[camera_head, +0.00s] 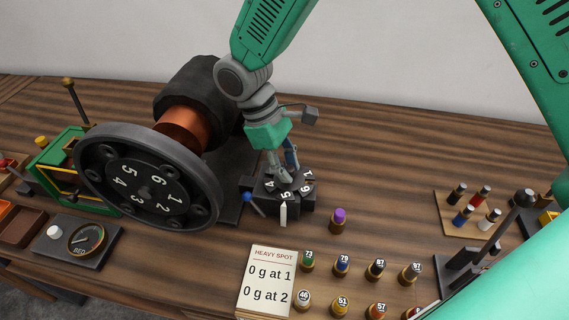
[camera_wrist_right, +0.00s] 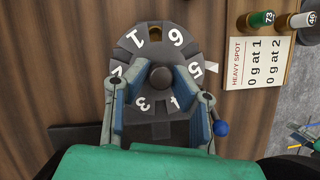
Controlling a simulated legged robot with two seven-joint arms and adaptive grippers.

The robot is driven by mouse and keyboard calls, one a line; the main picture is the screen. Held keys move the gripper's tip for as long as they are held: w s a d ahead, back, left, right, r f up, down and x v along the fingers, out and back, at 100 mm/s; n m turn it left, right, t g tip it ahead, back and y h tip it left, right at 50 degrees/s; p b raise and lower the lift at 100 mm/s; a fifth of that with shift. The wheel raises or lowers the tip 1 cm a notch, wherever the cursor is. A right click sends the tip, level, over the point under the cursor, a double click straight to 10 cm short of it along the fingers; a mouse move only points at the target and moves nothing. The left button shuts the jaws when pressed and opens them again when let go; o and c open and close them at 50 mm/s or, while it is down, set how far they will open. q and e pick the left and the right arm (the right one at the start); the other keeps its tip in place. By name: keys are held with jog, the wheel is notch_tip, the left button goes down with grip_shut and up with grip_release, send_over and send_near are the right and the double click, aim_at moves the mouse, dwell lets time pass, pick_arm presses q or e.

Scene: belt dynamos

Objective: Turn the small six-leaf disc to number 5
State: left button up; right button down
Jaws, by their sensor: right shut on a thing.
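The small six-leaf disc (camera_head: 297,186) is dark grey with white numbers and lies on a dark block. It also shows in the wrist view (camera_wrist_right: 135,57), with a round knob (camera_wrist_right: 161,77) at its centre. My right gripper (camera_head: 283,172) reaches down from above, its fingers shut on the knob from both sides. A white pointer (camera_head: 283,215) stands at the block's front; the leaf numbered 5 faces it in both views. In the wrist view the pointer (camera_wrist_right: 211,68) is partly hidden behind the disc's edge. My left gripper is not in view.
A large numbered wheel (camera_head: 147,178) stands close left of the disc. A blue-knobbed lever (camera_head: 248,197) sticks out beside the block. A heavy spot card (camera_head: 266,281), a purple-topped peg (camera_head: 338,220) and several numbered pegs stand in front. Table behind the disc's right is clear.

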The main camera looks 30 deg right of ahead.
jog(key=c, duration=1.4)
grip_release()
jog(key=shift+s+d+f, duration=0.15)
jog(key=shift+s, duration=0.1)
jog(key=shift+d, duration=0.1)
jog(key=shift+w, duration=0.1)
jog(key=shift+w+r, duration=0.2)
jog(key=shift+r, duration=0.2)
jog(key=v, duration=1.1)
jog(key=shift+s+r, duration=0.1)
